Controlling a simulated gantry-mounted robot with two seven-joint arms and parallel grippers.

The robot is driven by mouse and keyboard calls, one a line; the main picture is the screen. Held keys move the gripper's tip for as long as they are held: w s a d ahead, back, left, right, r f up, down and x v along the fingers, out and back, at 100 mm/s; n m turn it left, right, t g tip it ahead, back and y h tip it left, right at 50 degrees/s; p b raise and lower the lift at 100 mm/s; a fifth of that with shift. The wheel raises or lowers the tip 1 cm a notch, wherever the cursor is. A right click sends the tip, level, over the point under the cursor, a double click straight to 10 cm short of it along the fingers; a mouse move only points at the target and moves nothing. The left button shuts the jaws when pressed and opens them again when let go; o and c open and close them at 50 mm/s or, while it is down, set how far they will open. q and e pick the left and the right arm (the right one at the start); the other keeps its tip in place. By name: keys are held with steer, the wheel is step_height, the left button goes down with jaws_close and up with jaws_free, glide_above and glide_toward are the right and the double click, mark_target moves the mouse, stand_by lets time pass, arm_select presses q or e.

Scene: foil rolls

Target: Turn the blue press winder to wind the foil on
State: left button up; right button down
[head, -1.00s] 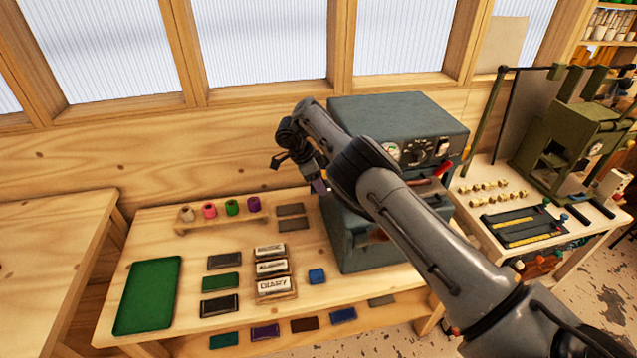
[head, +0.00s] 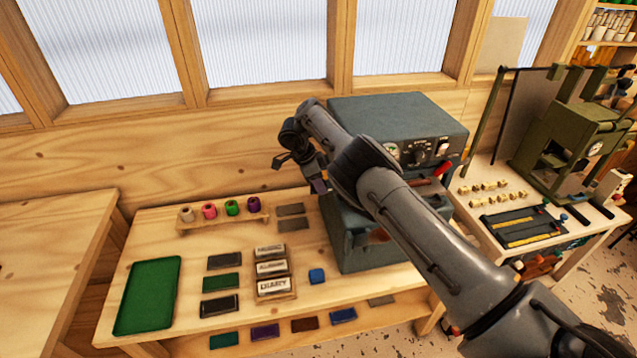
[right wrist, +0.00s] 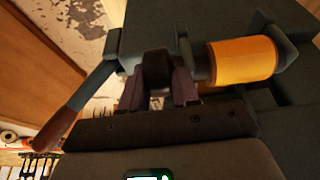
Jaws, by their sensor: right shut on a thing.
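The blue-grey press (head: 398,108) stands on the bench behind my right arm, with a dial, knob and red-handled lever on its front. In the right wrist view, my right gripper (right wrist: 158,88) is shut on the dark winder knob (right wrist: 156,64), one finger on each side. A gold foil roll (right wrist: 243,60) sits on the press just to the right of the knob. In the head view, my right gripper (head: 319,186) shows only partly at the press's left side, and my arm hides the knob and roll. My left gripper is not in view.
In the wrist view, a lever with a red-brown handle (right wrist: 57,128) is left of my fingers. Coloured foil rolls stand on a wooden rack (head: 222,221).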

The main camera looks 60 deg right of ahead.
steer(key=shift+s+d+r+t+y+p, duration=0.1)
steer(key=shift+r+t+y+p, duration=0.05)
steer(key=shift+t+y+p, duration=0.4)
steer(key=shift+t+y, duration=0.45)
steer(key=shift+t, duration=0.1)
steer(key=shift+d+f+t+y, duration=0.15)
steer(key=shift+f+t+y, duration=0.1)
steer(key=shift+t+y, duration=0.5)
steer(key=shift+s+t+y, duration=0.1)
steer(key=shift+t+y, duration=0.25)
steer(key=shift+y, duration=0.1)
steer(key=c, duration=0.9)
jaws_free()
